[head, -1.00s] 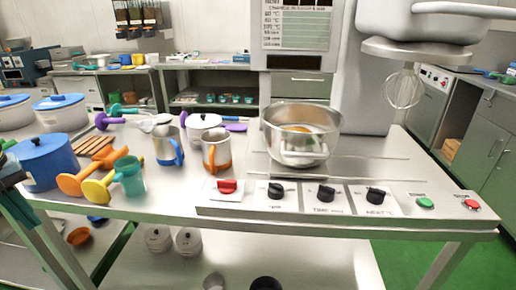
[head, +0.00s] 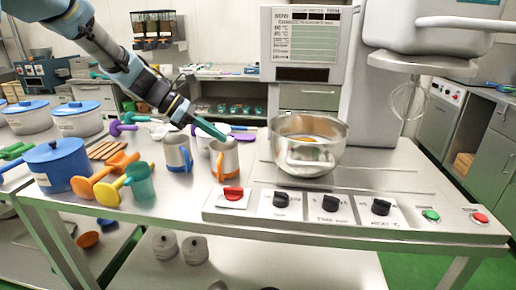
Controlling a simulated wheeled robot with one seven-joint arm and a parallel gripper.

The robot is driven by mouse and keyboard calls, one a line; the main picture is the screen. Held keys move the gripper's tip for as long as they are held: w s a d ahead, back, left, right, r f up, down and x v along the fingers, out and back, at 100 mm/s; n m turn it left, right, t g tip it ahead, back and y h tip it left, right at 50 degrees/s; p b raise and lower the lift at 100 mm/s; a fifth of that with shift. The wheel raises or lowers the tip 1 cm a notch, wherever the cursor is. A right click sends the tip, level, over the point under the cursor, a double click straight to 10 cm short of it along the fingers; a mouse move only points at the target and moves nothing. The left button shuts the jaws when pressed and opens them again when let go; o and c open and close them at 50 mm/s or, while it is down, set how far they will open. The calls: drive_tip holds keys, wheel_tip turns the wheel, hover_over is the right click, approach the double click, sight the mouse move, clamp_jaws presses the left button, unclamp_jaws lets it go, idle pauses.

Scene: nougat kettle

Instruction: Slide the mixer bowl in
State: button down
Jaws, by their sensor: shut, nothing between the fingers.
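The mixer bowl (head: 309,150) is a shiny steel bowl with a handle at its front and something orange inside. It stands upright on the mixer's base, in front of the mixer column and left of the wire whisk (head: 405,104). The whisk hangs under the mixer head (head: 432,25) at the right, not over the bowl. My gripper (head: 217,134) is shut and empty, with teal fingers pointing down and right. It is left of the bowl and apart from it, above or close to the metal jug with the orange handle (head: 224,162). I cannot tell whether it touches the jug.
A control panel with a red switch (head: 233,193), dark knobs (head: 331,201), and green and red buttons runs along the front edge. A blue-handled jug (head: 176,153), a teal cup (head: 139,182) and a blue pot (head: 58,167) crowd the left. The steel right of the bowl (head: 385,165) is clear.

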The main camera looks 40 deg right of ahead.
drive_tip(key=s+d+f+p, duration=0.4)
drive_tip(key=s+d, duration=0.3)
drive_tip(key=d, duration=0.2)
drive_tip(key=shift+s+d+f, duration=0.25)
drive_tip(key=shift+d+f, duration=0.05)
drive_tip(key=shift+f, duration=0.3)
drive_tip(key=shift+s, duration=0.1)
